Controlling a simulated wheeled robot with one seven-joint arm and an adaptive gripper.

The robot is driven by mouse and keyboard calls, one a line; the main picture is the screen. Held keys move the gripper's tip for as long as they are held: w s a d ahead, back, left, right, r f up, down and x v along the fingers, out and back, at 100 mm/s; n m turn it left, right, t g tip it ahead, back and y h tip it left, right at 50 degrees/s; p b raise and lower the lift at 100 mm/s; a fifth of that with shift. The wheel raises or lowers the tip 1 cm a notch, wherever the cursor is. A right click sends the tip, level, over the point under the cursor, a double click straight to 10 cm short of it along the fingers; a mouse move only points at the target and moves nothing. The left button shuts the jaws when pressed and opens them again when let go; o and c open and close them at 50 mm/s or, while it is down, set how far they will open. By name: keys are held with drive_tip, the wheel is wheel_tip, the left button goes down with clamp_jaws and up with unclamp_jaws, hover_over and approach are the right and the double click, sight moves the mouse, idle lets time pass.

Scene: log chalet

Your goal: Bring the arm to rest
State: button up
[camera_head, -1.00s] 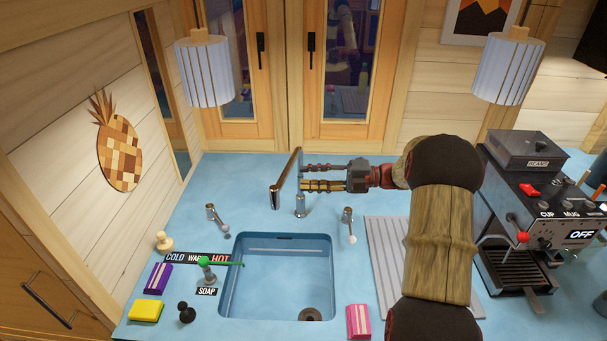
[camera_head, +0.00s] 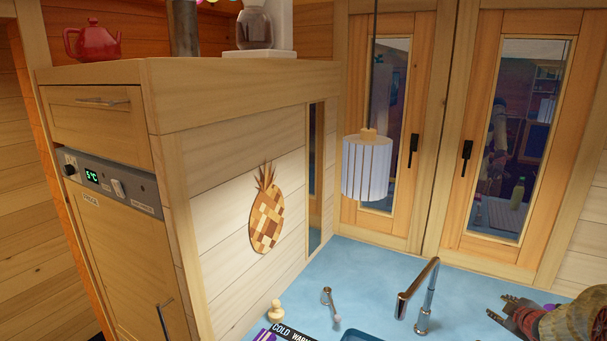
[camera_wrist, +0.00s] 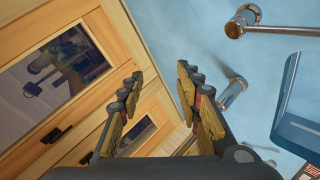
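My gripper (camera_head: 508,309) shows at the lower right edge of the head view, to the right of the tall faucet (camera_head: 428,290) and over the blue counter. The rest of my arm is mostly outside that view. In the wrist view, the two fingers of my gripper (camera_wrist: 160,82) stand apart with nothing between them. The gap looks toward the wooden window frames and the counter beyond.
A lamp with a white shade (camera_head: 365,168) hangs near the windows. A wooden cabinet (camera_head: 110,235) stands at left, with a red teapot (camera_head: 92,41) on top. A small tap (camera_head: 329,302) and a pale knobbed item (camera_head: 275,310) stand on the counter (camera_head: 370,262).

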drive_tip(key=s+a+r+m+g+h+b, duration=0.1)
drive_tip(key=s+a+m+g, duration=0.2)
drive_tip(key=s+a+m, duration=0.5)
drive_tip(key=s+a+r+m+g+b, duration=0.15)
drive_tip(key=s+a+g, duration=0.3)
drive_tip(key=s, duration=0.75)
drive_tip(key=s+a+r+y, duration=0.1)
drive_tip(key=s+a+r, duration=0.1)
drive_tip(key=s+a, duration=0.3)
drive_tip(key=s+a+r+t+y+b, duration=0.1)
drive_tip(key=s+a, duration=0.4)
drive_tip(key=a, duration=0.8)
drive_tip(key=s+a+r+t+y+b, duration=0.1)
drive_tip(key=s+a+r+y, duration=0.1)
drive_tip(key=s+a, duration=0.3)
drive_tip(key=a, duration=0.4)
drive_tip(key=shift+a+r+n, duration=0.2)
drive_tip(key=shift+r+n, duration=0.15)
